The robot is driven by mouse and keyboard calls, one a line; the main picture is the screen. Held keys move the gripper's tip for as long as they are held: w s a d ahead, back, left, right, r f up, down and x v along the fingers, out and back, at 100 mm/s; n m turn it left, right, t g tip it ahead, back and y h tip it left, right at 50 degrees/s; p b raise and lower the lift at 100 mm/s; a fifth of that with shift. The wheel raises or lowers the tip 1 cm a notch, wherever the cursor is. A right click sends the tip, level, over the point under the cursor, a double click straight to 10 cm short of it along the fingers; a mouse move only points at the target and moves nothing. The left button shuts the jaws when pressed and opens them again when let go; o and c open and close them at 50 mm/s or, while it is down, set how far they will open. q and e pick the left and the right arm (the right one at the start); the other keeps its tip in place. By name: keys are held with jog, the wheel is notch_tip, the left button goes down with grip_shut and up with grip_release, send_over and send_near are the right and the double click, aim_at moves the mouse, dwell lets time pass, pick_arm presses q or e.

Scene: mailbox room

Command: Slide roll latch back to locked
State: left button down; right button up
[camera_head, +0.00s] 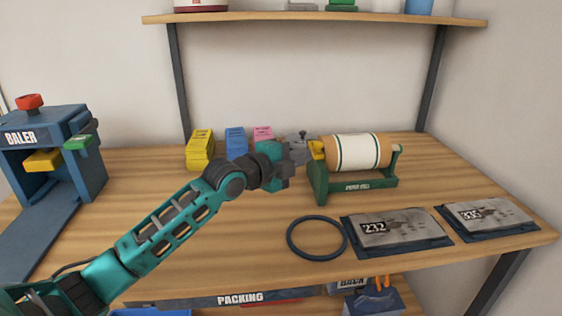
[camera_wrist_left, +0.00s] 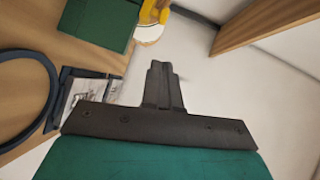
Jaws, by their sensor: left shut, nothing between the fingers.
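The paper roll (camera_head: 358,151), white with orange ends, lies in a green holder (camera_head: 322,184) on the table. In the left wrist view a yellow part (camera_wrist_left: 152,12) with a pale end shows at the top, just beyond my fingertips. My left gripper (camera_head: 305,150) is shut and empty, close to the left of the latch; I cannot tell whether it touches. The shut fingers also show in the left wrist view (camera_wrist_left: 160,70). My right gripper is not in view.
A dark ring (camera_head: 317,238) and two numbered packages (camera_head: 396,230) (camera_head: 487,216) lie in front of the holder. Yellow (camera_head: 200,148), blue and pink items stand behind my left arm. The baler (camera_head: 50,150) stands far left. A shelf (camera_head: 310,19) hangs above.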

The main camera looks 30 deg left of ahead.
pick_arm(q)
jog(key=v, duration=0.5)
jog(key=shift+s, duration=0.3)
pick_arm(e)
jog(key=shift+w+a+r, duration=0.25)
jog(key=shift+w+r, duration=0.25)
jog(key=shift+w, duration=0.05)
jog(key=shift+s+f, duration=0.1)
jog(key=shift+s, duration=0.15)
